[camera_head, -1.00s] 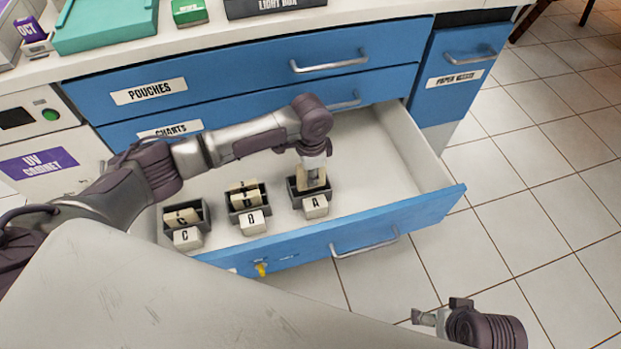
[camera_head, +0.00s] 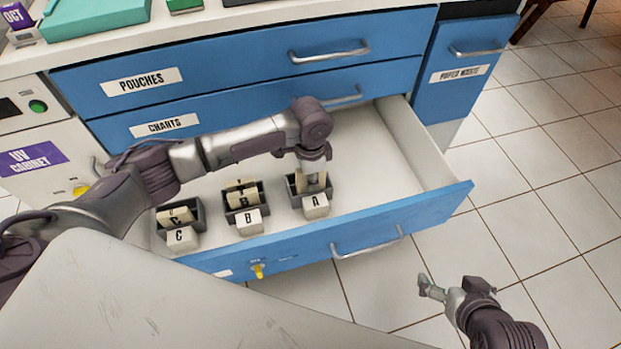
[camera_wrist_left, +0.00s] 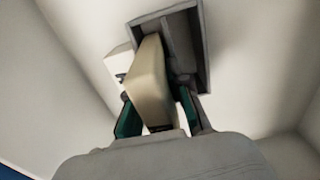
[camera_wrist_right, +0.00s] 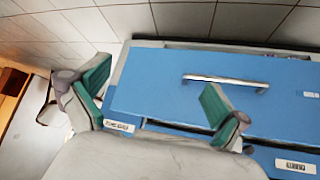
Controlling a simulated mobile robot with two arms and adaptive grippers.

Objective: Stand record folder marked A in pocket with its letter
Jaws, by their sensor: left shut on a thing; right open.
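My left gripper (camera_head: 313,174) points down over the pocket marked A (camera_head: 297,190), the rightmost of the three grey pockets in the open drawer. It is shut on a cream record folder (camera_wrist_left: 150,85). In the left wrist view the folder's far end reaches into the grey pocket (camera_wrist_left: 203,45), between its walls and tilted in the picture. I cannot tell whether it touches the pocket floor, and its letter is hidden. The A label (camera_head: 316,203) is on the pocket's front. My right gripper (camera_head: 430,288) is open and empty, out in front of the drawer; its spread fingers show in the right wrist view (camera_wrist_right: 155,92).
Pockets B (camera_head: 248,222) and C (camera_head: 183,240) hold cream folders to the left. The drawer floor (camera_head: 365,150) behind and right of pocket A is bare. The blue drawer front (camera_head: 430,215) stands out over the tiled floor. Closed drawers are above.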

